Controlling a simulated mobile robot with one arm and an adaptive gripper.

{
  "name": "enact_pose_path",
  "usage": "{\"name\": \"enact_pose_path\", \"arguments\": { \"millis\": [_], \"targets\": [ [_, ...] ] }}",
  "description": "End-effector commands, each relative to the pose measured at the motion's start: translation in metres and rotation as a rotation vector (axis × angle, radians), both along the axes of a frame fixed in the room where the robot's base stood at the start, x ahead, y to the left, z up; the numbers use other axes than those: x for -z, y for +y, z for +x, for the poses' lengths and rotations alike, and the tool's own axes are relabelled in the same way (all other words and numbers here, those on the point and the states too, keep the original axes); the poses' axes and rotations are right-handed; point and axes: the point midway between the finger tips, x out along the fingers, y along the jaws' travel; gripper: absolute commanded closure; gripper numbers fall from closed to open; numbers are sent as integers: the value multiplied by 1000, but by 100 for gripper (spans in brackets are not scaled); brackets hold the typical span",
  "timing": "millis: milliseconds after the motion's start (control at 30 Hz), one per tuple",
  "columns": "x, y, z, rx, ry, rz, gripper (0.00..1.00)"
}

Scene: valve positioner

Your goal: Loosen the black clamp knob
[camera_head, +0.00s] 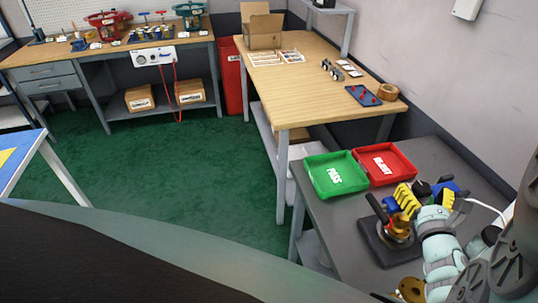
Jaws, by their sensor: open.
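The valve positioner assembly stands on the grey table at the lower right, on a dark base plate (378,243). It has a round metal and brass body (399,232) and a black upright handle-like part (377,208). A black rounded part (422,188) and a blue part (447,187) show behind my gripper. The black part may be the clamp knob, but it is too small to be sure. My gripper (427,198), with yellow ridged fingers, is open over the right side of the assembly. Its fingers and my arm hide part of it. I cannot tell whether they touch anything.
A green PASS tray (313,169) and a red REJECT tray (371,178) sit at the table's back. A wooden bench (290,85) with small parts and an open carton (262,31) stands beyond. A brass flanged part (411,290) lies near the front. Green floor is clear at left.

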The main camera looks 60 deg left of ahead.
Motion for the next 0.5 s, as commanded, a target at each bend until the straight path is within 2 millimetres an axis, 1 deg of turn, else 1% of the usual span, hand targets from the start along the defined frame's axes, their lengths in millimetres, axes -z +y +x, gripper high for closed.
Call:
{"name": "enact_pose_path", "arguments": {
  "millis": [33,133,433,467,500],
  "targets": [
    [0,5,2,-5,1,1,24],
    [1,8,4,-5,3,-1,24],
    [1,9,5,-4,3,-1,24],
    [1,9,5,-5,3,-1,23],
    [1,9,5,-4,3,-1,27]
  ]
}}
